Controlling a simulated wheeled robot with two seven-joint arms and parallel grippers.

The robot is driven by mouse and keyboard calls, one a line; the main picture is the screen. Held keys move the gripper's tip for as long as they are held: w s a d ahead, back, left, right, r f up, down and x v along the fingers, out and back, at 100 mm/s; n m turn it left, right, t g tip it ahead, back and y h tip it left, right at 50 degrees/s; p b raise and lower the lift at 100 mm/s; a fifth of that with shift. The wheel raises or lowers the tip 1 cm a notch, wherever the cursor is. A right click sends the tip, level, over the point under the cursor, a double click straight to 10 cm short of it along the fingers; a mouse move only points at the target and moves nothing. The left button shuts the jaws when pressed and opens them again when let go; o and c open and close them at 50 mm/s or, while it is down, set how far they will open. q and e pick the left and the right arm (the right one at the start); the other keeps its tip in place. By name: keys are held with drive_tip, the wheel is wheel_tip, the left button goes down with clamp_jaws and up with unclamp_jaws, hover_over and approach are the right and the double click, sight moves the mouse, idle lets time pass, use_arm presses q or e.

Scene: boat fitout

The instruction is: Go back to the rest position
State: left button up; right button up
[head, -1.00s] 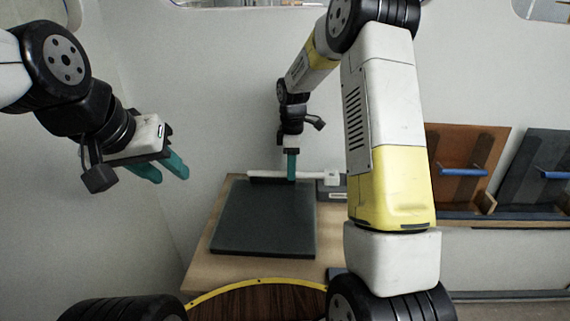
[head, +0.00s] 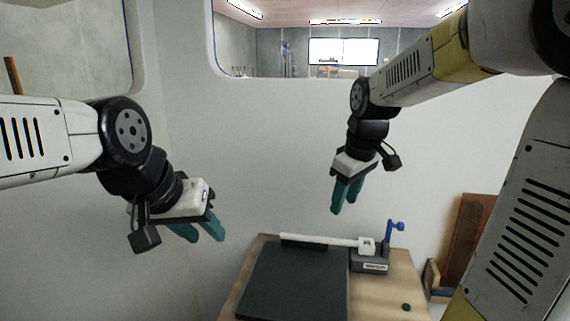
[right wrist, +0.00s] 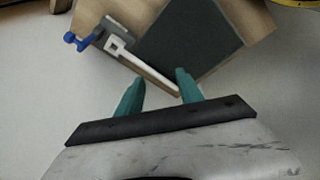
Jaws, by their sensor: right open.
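My left gripper (head: 197,231) hangs at the left of the head view, in front of the pale wall. Its two teal fingers are apart with nothing between them. My right gripper (head: 343,199) is in the air above the back of the wooden table, fingers pointing down. In the right wrist view its two teal fingers (right wrist: 158,95) are spread and empty. It is clear of everything on the table.
The wooden table (head: 395,296) carries a dark flat mat (head: 293,283), a white bar (head: 322,240) along its back, a grey device (head: 370,263) with a blue handle (head: 396,227), and a small green piece (head: 406,307). A brown panel (head: 466,240) leans at right.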

drive_tip(key=s+r+m+t+y, duration=0.1)
drive_tip(key=s+m, duration=0.6)
drive_tip(key=s, duration=0.8)
drive_tip(key=shift+s+r+m+t, duration=0.3)
drive_tip(key=shift+r+m+t, duration=0.15)
drive_tip(key=shift+t, duration=0.65)
drive_tip(key=shift+d, duration=0.1)
